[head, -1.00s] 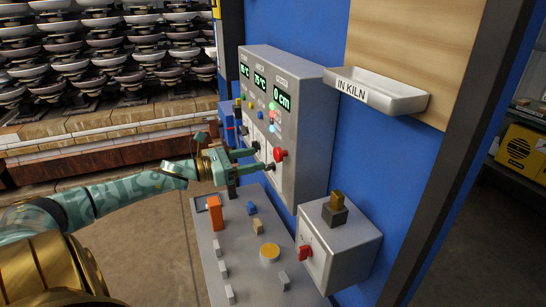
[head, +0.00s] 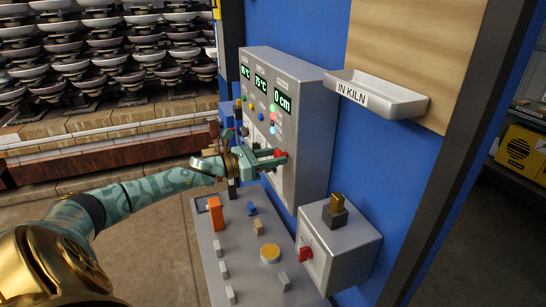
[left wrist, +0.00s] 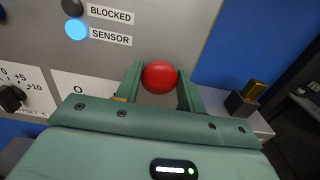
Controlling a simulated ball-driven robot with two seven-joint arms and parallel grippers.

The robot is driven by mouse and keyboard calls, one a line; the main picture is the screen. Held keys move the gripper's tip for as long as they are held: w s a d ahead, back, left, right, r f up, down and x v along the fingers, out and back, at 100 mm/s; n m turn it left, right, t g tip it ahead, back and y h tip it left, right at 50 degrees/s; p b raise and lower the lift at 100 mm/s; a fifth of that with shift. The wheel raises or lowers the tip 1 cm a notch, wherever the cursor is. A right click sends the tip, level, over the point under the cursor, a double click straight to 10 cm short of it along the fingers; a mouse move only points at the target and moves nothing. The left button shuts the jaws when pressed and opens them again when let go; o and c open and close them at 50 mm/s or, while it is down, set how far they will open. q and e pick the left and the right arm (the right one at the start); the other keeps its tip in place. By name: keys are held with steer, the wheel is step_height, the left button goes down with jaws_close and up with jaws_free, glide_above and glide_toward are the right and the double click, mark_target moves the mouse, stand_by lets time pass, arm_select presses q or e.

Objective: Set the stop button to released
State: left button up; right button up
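The stop button is a round red knob (head: 281,154) on the front of the grey control box (head: 312,135). It also shows in the left wrist view as a red ball-like cap (left wrist: 159,77). My left gripper (head: 274,157) is at the button, its green fingers on either side of the cap. In the left wrist view the fingers (left wrist: 160,84) leave no clear gap at the cap's sides, so they look closed on it. The button's stem and base are hidden behind the cap and fingers. My right gripper is in neither view.
A sloped grey console (head: 236,255) with an orange switch (head: 215,214) and a yellow button (head: 270,253) lies below my left arm. A small grey box (head: 345,252) with a red knob stands to its right. A tray labelled IN KILN (head: 385,95) hangs above.

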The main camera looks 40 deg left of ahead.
arm_select(q)
jaws_close()
steer(key=shift+s+a+b, duration=0.25)
steer(key=shift+s+b, duration=0.3)
steer(key=shift+b, duration=0.15)
steer(key=o, duration=0.8)
jaws_free()
steer(key=shift+s+a+r, duration=0.1)
steer(key=shift+s, duration=0.05)
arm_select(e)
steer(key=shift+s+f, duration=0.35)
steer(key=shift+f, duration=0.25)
